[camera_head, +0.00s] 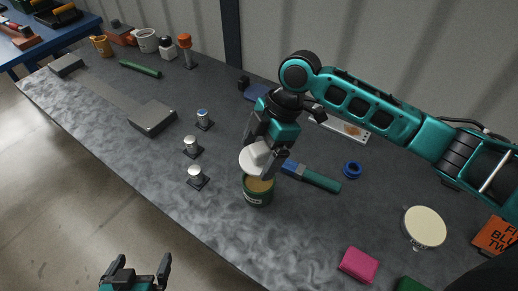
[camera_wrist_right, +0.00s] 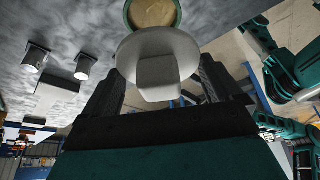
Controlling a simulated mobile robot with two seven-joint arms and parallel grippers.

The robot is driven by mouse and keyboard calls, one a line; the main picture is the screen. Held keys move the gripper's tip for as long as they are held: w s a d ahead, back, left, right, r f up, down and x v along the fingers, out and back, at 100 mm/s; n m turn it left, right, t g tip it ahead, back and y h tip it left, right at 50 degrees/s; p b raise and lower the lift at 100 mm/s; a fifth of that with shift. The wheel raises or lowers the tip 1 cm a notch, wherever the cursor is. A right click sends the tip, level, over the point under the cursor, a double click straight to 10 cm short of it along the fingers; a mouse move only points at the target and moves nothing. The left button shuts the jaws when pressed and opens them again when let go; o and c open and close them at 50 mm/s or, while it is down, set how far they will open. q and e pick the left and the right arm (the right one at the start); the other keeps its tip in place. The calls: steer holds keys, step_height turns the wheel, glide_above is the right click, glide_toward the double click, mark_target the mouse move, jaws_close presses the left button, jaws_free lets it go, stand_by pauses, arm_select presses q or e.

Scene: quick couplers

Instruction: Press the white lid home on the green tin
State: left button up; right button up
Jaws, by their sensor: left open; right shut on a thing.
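The green tin (camera_head: 257,193) stands upright and open on the dark bench, its tan inside showing. The white lid (camera_head: 254,158) is in my right gripper (camera_head: 263,160), tilted and just above the tin's far rim in the head view. I cannot tell whether the lid touches the rim. In the right wrist view the lid (camera_wrist_right: 158,52) sits between the fingers, gripped by its block-like knob (camera_wrist_right: 158,78), and the tin (camera_wrist_right: 152,14) shows beyond it. My left gripper (camera_head: 138,272) is open and empty, off the bench's near edge.
A green-handled tool (camera_head: 318,180) and a blue ring (camera_head: 352,170) lie right of the tin. Several small couplers (camera_head: 195,175) stand to the left. A pink block (camera_head: 358,265) and a cream disc (camera_head: 425,227) are at the right.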

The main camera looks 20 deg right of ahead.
mark_target(259, 162)
steer(key=shift+w+a+f, duration=0.1)
steer(key=shift+w+a, duration=0.05)
steer(key=shift+f, duration=0.15)
steer(key=shift+f+b, duration=0.9)
steer(key=shift+f, duration=0.8)
steer(key=shift+f+b, duration=0.45)
steer(key=shift+f, duration=0.6)
steer(key=shift+f, duration=1.2)
